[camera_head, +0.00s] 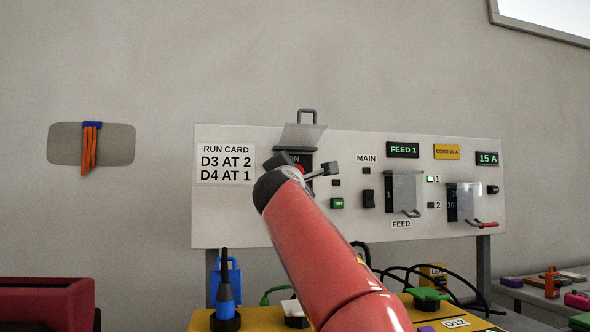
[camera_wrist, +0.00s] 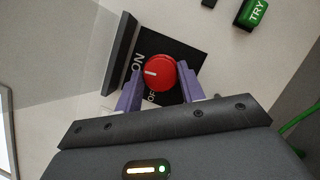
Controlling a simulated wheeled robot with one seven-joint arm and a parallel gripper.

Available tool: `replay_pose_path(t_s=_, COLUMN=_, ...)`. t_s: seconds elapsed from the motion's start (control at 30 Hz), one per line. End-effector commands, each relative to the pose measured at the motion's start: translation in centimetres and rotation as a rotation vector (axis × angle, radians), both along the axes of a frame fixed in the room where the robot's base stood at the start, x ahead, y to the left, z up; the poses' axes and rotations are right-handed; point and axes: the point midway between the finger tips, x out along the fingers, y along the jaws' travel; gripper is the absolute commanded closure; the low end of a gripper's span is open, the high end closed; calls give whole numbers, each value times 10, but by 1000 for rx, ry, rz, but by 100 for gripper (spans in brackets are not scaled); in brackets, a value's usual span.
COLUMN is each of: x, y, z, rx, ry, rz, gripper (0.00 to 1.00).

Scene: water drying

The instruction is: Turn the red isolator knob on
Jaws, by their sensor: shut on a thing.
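The red isolator knob (camera_wrist: 160,73) sits on a black plate (camera_wrist: 190,58) marked ON and OFF in the wrist view. Its white pointer line faces left in that view, between the ON lettering and the partly hidden OFF lettering. My gripper (camera_wrist: 158,88) has its purple fingers on either side of the knob, shut on it. In the head view my arm and gripper (camera_head: 300,172) reach the panel and hide most of the knob; the word ON shows just above. A clear cover (camera_head: 303,135) with a grey handle stands raised above the plate.
The white panel (camera_head: 225,215) also carries a green TRY button (camera_head: 337,203), a black MAIN switch (camera_head: 368,199) and two covered FEED-side switches (camera_head: 405,190). A run card (camera_head: 226,164) is at left. Cables and plugs lie on the yellow bench (camera_head: 205,322) below.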

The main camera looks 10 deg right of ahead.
Motion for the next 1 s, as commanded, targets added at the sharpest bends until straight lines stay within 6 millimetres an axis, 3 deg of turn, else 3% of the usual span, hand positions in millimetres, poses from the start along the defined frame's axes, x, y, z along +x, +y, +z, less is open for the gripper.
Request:
replay_pose_path(t_s=0.3, x=1, y=1, z=1, rx=133, ry=2, rz=0, gripper=84)
replay_pose_path(t_s=0.87, x=1, y=1, z=0, rx=165, ry=1, rz=2, gripper=84)
replay_pose_path(t_s=0.9, x=1, y=1, z=0, rx=165, ry=1, rz=2, gripper=58)
replay_pose_path(t_s=1.0, x=1, y=1, z=0, rx=163, ry=1, rz=2, gripper=45)
